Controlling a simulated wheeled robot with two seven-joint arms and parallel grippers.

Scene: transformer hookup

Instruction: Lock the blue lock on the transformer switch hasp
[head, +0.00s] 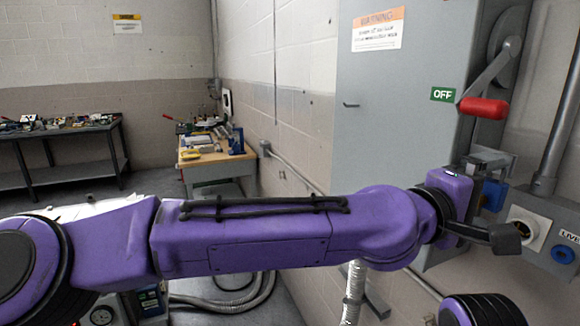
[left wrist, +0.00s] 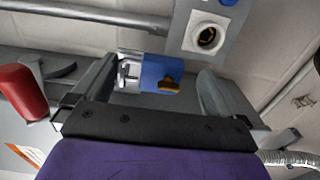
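The blue lock (left wrist: 160,71) is in the left wrist view between my left fingers, with a gap on each side. Its brass-coloured end faces right and a silver metal piece (left wrist: 130,70) adjoins it on the left; I cannot tell whether the shackle is closed. It also shows in the head view (head: 493,195), partly hidden by my gripper. My left gripper (head: 499,198) is open around it; its fingers also show in the left wrist view (left wrist: 160,85). The transformer switch has a red handle (head: 483,108) beside a green OFF label (head: 443,94). My right gripper is not in view.
The grey cabinet (head: 385,140) stands behind my arm. A round socket (head: 527,230) and a blue socket (head: 563,254) sit right of the lock. A conduit (head: 560,120) rises at the right. A workbench (head: 205,158) and a dark table (head: 70,140) stand further back.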

